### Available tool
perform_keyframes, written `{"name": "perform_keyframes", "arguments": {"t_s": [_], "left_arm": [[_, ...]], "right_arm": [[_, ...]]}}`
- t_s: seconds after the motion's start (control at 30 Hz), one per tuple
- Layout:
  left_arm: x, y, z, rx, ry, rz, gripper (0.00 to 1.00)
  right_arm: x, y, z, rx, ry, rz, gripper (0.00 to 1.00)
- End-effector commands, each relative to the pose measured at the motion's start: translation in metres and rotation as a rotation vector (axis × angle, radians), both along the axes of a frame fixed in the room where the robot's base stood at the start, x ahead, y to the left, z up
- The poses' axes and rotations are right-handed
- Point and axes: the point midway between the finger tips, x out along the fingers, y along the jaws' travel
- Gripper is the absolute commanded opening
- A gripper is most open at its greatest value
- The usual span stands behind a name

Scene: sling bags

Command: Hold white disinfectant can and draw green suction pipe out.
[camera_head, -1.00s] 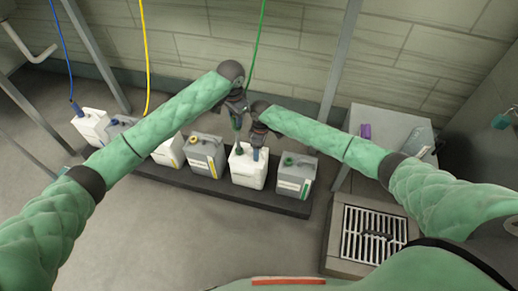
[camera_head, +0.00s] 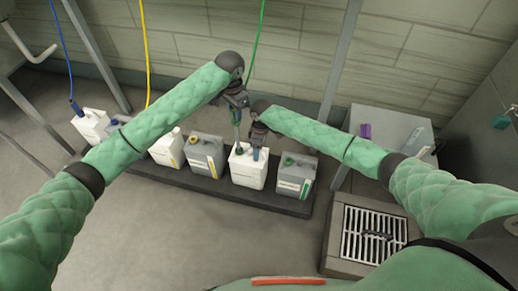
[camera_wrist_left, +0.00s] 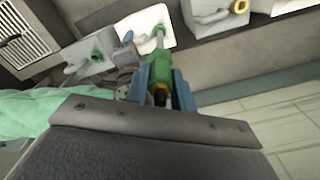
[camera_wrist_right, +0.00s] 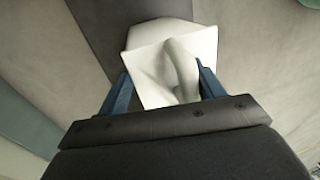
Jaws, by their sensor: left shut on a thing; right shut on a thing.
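The white disinfectant can (camera_head: 249,173) stands upright on a dark low plinth. My right gripper (camera_head: 257,147) is at its top, shut on the can's handle. The right wrist view shows the white handle (camera_wrist_right: 176,62) between the blue fingers. The green suction pipe (camera_wrist_left: 164,72) has its green head held between the blue fingers of my left gripper (camera_wrist_left: 160,80). In the left wrist view its pale lower tube reaches down to the white can (camera_wrist_left: 148,22). In the head view my left gripper (camera_head: 236,106) is above the can. Whether the tube's lower end is inside the can is hidden.
A grey can with a green cap (camera_head: 296,176) stands close on the right, and a grey can with a yellow cap (camera_head: 205,157) on the left. More cans stand farther left on the plinth (camera_head: 222,188). A green hose (camera_head: 259,40) hangs behind. Open floor lies in front.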

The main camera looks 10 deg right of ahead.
Motion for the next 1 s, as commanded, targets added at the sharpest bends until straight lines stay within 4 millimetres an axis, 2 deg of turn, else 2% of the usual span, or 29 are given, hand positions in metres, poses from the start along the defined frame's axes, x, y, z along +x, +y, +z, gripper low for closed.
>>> {"name": "perform_keyframes", "arguments": {"t_s": [0.03,1.0], "left_arm": [[0.0,0.0,0.001,-0.001,-0.001,0.0,0.0],[0.0,0.0,0.032,-0.001,-0.002,0.0,0.0]], "right_arm": [[-0.005,0.0,-0.007,-0.004,0.007,0.001,0.36],[-0.005,0.0,-0.007,-0.004,0.007,0.001,0.36]]}}
